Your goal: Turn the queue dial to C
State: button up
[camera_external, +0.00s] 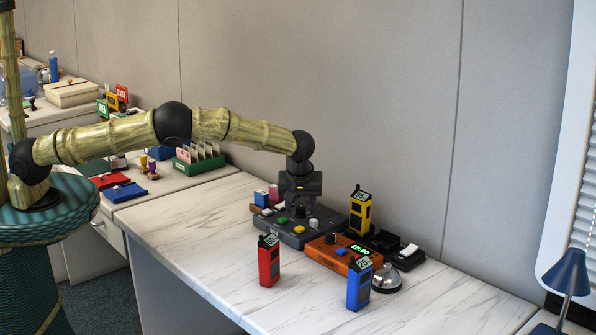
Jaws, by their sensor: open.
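A dark grey console (283,229) lies on the white marble-look counter. It carries a round grey knob (314,224), a green button (282,220), a yellow button (299,227) and a white button (267,211). An orange box (322,256) beside it has a lit green display (359,250), a grey knob (332,239) and a blue button (341,252). I cannot tell which knob is the queue dial, and no letters are readable. My gripper (301,204) points down over the back of the grey console. It is open with nothing visible in it; its fingers are small and dark.
Red (268,263), blue (359,286) and yellow (360,214) handheld radios stand around the boxes. A silver bell (387,280) and black trays (381,240) are at the right. Small boxes (262,197) sit behind the console. The counter's front left is clear. A wall runs behind.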

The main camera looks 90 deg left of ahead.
jog(key=shift+f, duration=0.1)
jog(key=c, duration=1)
